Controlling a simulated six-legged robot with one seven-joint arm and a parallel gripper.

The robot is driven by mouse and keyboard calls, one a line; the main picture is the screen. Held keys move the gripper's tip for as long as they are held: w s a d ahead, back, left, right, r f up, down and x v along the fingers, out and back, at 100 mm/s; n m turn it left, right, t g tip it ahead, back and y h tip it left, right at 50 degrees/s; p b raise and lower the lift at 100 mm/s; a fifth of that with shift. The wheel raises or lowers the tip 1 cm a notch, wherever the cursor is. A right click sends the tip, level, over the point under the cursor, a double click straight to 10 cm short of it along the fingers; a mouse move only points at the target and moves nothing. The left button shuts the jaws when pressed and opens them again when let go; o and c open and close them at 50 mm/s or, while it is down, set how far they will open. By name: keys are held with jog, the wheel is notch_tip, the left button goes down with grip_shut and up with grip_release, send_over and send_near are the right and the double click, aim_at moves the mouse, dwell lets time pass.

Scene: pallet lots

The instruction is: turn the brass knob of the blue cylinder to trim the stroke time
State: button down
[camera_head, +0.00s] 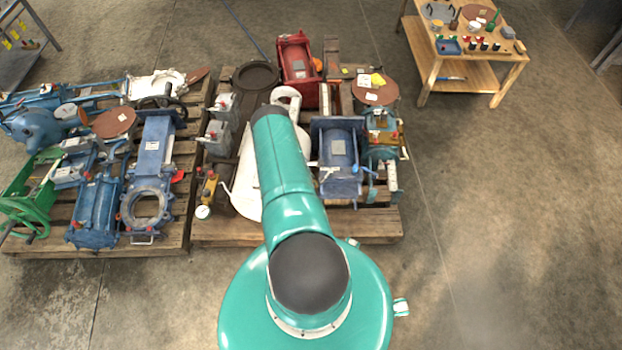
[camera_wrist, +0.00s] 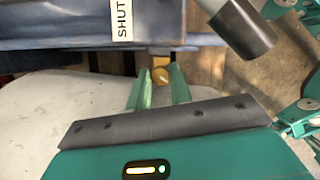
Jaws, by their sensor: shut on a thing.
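The blue cylinder (camera_wrist: 55,28) spans the top of the wrist view, with a white label reading SHUT on its side. The round brass knob (camera_wrist: 160,75) sits below its lower edge, with a light mark on its face. My gripper (camera_wrist: 161,86) has its two green fingers on either side of the knob and is shut on it. In the head view my arm hides the gripper and the knob. A blue cylinder (camera_head: 338,146) stands on the pallet just right of my arm; I cannot tell for sure that it is the same one.
A white panel (camera_wrist: 35,115) lies close on the left in the wrist view. The right pallet (camera_head: 370,228) is crowded with valves and a red housing (camera_head: 297,58). Another loaded pallet (camera_head: 165,240) is on the left. A wooden workbench (camera_head: 470,68) stands back right; floor at right is clear.

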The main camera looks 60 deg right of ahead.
jog(key=shift+w+n, duration=0.1)
jog(key=shift+n, duration=0.4)
jog(key=c, duration=1.3)
grip_release()
jog(key=shift+o, duration=0.2)
jog(key=v, duration=1.3)
jog(key=shift+a+r, duration=0.35)
